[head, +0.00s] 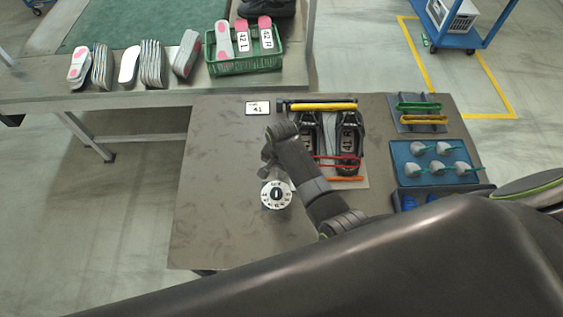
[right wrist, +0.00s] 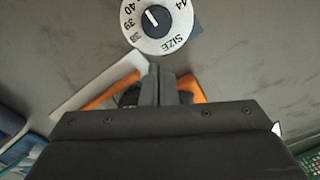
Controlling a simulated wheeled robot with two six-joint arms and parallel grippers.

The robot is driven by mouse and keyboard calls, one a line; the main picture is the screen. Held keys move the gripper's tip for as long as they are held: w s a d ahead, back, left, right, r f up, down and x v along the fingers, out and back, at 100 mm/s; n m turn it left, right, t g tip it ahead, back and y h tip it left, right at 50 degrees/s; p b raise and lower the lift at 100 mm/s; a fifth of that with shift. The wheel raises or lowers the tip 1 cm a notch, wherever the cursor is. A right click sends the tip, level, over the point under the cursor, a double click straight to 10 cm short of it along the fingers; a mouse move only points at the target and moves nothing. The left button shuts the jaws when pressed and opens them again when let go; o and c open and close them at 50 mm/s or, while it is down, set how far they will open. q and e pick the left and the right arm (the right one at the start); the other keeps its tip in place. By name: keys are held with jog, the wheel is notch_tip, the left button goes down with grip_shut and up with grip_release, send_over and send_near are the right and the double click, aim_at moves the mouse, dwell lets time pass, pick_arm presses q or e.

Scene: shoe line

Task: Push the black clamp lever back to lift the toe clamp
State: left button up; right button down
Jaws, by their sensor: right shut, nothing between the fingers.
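The shoe fixture (head: 362,178) stands on the dark table, with two black shoe-shaped forms, a yellow bar (head: 325,106) across its back and a red loop handle (head: 338,158) near its front. Its orange front part (head: 345,179) also shows in the right wrist view (right wrist: 197,91), behind the fingers. I cannot clearly make out the black clamp lever among the dark parts. My right gripper (head: 267,163) is shut and empty, left of the fixture and just behind the size dial (head: 276,194). Its closed fingers (right wrist: 159,82) point toward the dial (right wrist: 158,20) in the wrist view. My left gripper is not in view.
A white card (head: 257,108) lies behind the gripper. A blue tray (head: 398,151) with grey pieces and a mat (head: 398,122) with green and yellow handles are right of the fixture. A green crate (head: 245,66) stands on the back bench. The table's left part is clear.

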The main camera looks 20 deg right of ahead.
jog(key=shift+w+d+r+b, duration=0.15)
jog(key=shift+w+b, duration=0.2)
jog(key=shift+w, duration=0.2)
jog(key=shift+w+d+f+b, duration=0.15)
jog(key=shift+w+b, duration=0.15)
jog(key=shift+w, duration=0.25)
jog(key=shift+w+d+f+b, duration=0.1)
jog(key=shift+w+d+b, duration=0.1)
jog(key=shift+w, duration=0.35)
jog(key=shift+w+d+b, duration=0.2)
jog(key=shift+w, duration=0.3)
jog(key=shift+w+d+b, duration=0.1)
jog(key=shift+w+b, duration=0.25)
jog(key=shift+w, duration=0.15)
jog(key=shift+w+d+b, duration=0.25)
jog(key=shift+w+b, duration=0.4)
jog(key=shift+w, duration=0.25)
jog(key=shift+w+d+b, duration=0.25)
jog(key=shift+w+b, duration=0.4)
jog(key=shift+w, duration=0.25)
